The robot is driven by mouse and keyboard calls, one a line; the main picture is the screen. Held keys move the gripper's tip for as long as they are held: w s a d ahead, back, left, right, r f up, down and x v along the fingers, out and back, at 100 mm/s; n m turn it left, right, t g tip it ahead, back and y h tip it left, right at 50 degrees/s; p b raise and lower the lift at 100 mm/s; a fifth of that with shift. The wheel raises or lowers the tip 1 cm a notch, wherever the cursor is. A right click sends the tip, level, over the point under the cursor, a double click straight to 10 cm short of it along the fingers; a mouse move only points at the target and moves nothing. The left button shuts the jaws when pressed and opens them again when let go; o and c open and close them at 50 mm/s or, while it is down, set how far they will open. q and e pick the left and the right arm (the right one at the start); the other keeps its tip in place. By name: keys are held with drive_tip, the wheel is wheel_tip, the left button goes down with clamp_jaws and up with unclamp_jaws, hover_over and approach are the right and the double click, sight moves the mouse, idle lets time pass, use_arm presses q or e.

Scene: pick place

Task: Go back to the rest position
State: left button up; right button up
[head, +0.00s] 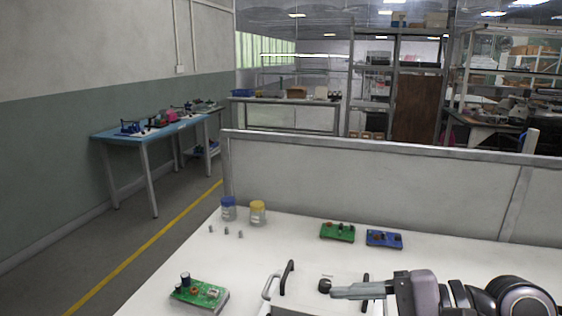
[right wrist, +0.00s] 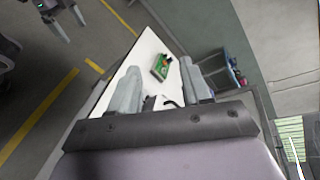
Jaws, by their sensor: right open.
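My right gripper (head: 340,290) reaches in from the right over the white table (head: 300,250), in the lower right of the head view. In the right wrist view, its two grey fingers (right wrist: 161,88) are apart, with nothing held between them. A green circuit board (right wrist: 160,67) shows beyond the fingers, on the table. In the upper left of the right wrist view, what looks like my left gripper (right wrist: 70,24) hangs over the floor with its fingers apart and empty. The left gripper is not in the head view.
A green board (head: 200,293) lies front left; another green board (head: 338,232) and a blue board (head: 384,239) lie at the back. Jars with blue (head: 228,208) and yellow (head: 257,212) lids stand back left near small metal parts (head: 225,231). A partition (head: 370,180) borders the table's back.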

wheel_tip(320, 180, up, 8)
drive_tip(key=w+d+m+t+y, duration=0.25)
drive_tip(key=m+t, duration=0.95)
drive_tip(key=m, duration=0.8)
drive_tip(key=w+d+f+m+t+h, duration=0.15)
drive_tip(key=d+m+t+h, duration=0.5)
drive_tip(key=m, duration=0.65)
drive_tip(key=s+d+f+m+g+h, duration=0.1)
drive_tip(key=d+f+m+g+h, duration=0.2)
drive_tip(key=f+m+h, duration=0.4)
drive_tip(key=s+d+f+m+g+h, duration=0.1)
drive_tip(key=d+f+m+g+h, duration=0.25)
drive_tip(key=f+m, duration=0.5)
drive_tip(key=s+a+f+m+g, duration=0.3)
drive_tip(key=s+f+m+g, duration=0.95)
drive_tip(key=s+f, duration=0.5)
drive_tip(key=w+a+f+n+t+y+b, duration=0.1)
drive_tip(key=w+a+f+t+y, duration=0.1)
drive_tip(key=w+f+t, duration=0.3)
wheel_tip(320, 180, down, 4)
drive_tip(key=shift+a+r+t+y, duration=0.25)
drive_tip(key=shift+t+y, duration=0.1)
drive_tip(key=shift+t, duration=0.5)
